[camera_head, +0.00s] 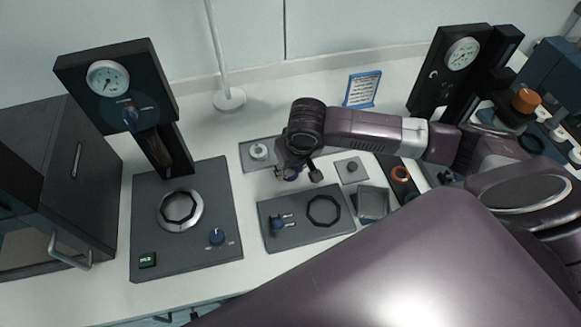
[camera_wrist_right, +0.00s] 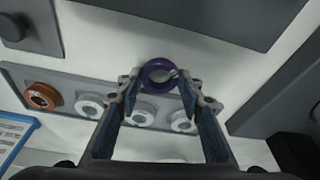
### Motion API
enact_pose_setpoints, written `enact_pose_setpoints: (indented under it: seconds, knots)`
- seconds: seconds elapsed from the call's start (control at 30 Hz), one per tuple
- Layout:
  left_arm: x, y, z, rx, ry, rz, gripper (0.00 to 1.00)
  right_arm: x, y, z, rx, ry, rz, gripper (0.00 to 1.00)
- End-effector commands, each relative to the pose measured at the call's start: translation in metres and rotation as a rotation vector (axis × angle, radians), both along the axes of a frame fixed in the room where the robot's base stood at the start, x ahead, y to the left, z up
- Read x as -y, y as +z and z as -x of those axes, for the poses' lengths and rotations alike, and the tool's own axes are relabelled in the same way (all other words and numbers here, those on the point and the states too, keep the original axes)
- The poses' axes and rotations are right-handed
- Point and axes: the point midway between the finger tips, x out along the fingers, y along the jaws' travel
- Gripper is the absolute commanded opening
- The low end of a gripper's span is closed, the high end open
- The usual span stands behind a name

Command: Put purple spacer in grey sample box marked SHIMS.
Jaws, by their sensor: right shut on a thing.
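The purple spacer (camera_wrist_right: 158,75) is a ring held between the fingertips of my right gripper (camera_wrist_right: 160,88) in the right wrist view. In the head view the right gripper (camera_head: 298,174) points down above the table, between the grey strip plate and the front plate, with a little of the spacer (camera_head: 291,175) showing at its tips. A small grey open box (camera_head: 373,203) stands right of the front plate; I cannot read any SHIMS marking on it. My left gripper is not in view.
A grey strip plate (camera_wrist_right: 66,76) holds an orange-brown ring (camera_wrist_right: 40,96) and several pale rings. The front plate (camera_head: 312,236) bears a black ring and a small blue-topped fixture. A gauge stand (camera_head: 180,230) is at left. A blue-framed sign (camera_head: 362,90) stands behind.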

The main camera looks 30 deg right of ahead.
Motion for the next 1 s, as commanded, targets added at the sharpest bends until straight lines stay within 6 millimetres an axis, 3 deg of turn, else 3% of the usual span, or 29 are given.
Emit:
enact_pose_setpoints:
  seconds: [0.17, 0.2, 0.33, 0.67, 0.77, 1.0]
  knots:
    - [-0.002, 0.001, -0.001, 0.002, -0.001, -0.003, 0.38, 0.0, -0.003, 0.0, 0.0, -0.001, 0.0, 0.11]
    - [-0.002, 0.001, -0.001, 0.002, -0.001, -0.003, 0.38, 0.0, -0.002, 0.0, 0.001, -0.001, 0.0, 0.39]
    - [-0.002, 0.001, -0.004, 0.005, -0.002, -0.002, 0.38, 0.0, -0.002, 0.0, 0.0, -0.001, 0.0, 0.52]
    - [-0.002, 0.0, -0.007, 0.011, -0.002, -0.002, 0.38, 0.0, 0.001, -0.001, 0.002, 0.0, 0.0, 0.52]
    - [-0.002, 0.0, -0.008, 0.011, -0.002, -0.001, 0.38, 0.0, 0.012, 0.002, 0.003, 0.0, -0.002, 0.52]
    - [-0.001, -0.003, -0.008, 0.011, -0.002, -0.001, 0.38, -0.001, 0.061, 0.015, 0.006, 0.002, -0.001, 0.52]
